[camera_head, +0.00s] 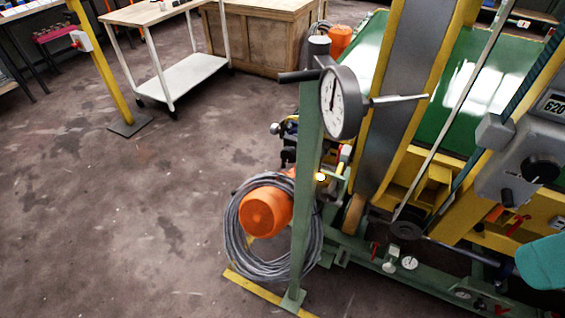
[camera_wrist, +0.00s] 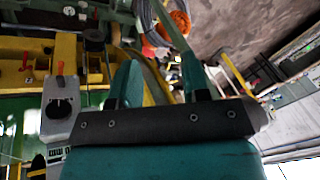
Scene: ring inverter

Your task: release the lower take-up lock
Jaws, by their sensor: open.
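Several small red handles show on the machine; I cannot tell which is the lower take-up lock. One red lever (camera_head: 518,226) is on the yellow frame below the grey control box (camera_head: 525,160). Another small red handle (camera_head: 374,250) is low on the green base rail. A teal part of my arm enters the head view at the right edge, near the control box.
A large dial gauge (camera_head: 341,102) stands on a green post with a rod pointing right. A grey hose coil (camera_head: 234,240) with an orange drum (camera_head: 265,211) lies beside the post. A white cart (camera_head: 186,81) stands behind. The floor at left is clear.

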